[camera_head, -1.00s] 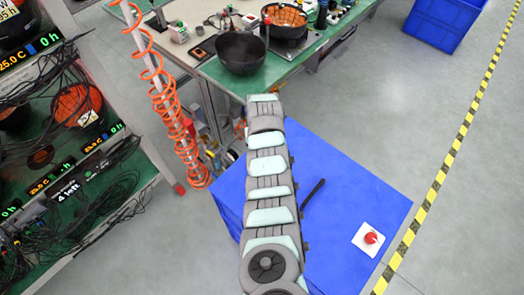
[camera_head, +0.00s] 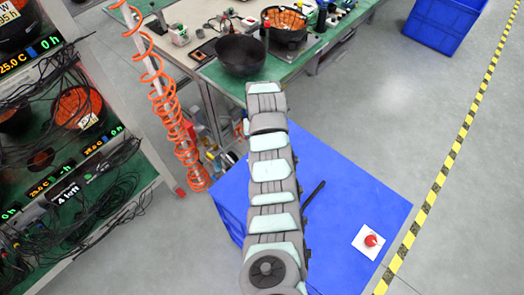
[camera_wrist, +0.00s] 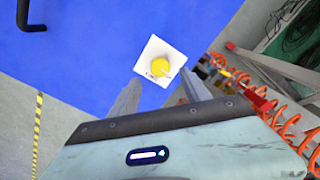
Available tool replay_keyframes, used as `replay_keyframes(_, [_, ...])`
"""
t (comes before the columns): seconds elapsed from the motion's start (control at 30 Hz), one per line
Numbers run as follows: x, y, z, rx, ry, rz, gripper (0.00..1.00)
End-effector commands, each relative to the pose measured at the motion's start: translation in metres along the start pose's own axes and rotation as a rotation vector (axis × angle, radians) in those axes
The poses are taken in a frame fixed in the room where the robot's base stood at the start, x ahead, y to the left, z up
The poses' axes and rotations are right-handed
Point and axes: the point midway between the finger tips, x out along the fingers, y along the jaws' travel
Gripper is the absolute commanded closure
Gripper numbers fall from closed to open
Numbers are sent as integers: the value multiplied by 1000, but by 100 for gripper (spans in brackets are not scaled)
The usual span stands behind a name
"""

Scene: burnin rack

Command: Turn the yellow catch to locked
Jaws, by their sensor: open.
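The yellow catch (camera_wrist: 160,65) is a small round knob on a square white plate (camera_wrist: 147,57) on the blue surface. Small marks sit beside the knob, too small to read. A pale pointer line shows at its lower right edge. My gripper (camera_wrist: 160,80) is open, its two grey fingers spread on either side below the plate in the wrist view. In the head view my arm hides the catch and gripper.
The blue box top (camera_head: 345,190) carries a black handle (camera_head: 314,192) and a red button (camera_head: 371,240) on a white plate. An orange coiled hose (camera_head: 180,140) hangs left of it. A rack (camera_head: 75,205) with cables stands at left, a workbench (camera_head: 245,90) behind.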

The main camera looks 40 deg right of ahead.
Motion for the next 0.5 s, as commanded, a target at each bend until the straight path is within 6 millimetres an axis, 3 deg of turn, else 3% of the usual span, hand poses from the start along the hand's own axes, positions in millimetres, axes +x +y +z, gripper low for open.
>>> replay_keyframes(0.2, [-36, 0, 0, 1, 1, -1, 44])
replay_keyframes(0.5, [-47, 0, 0, 1, 0, 0, 44])
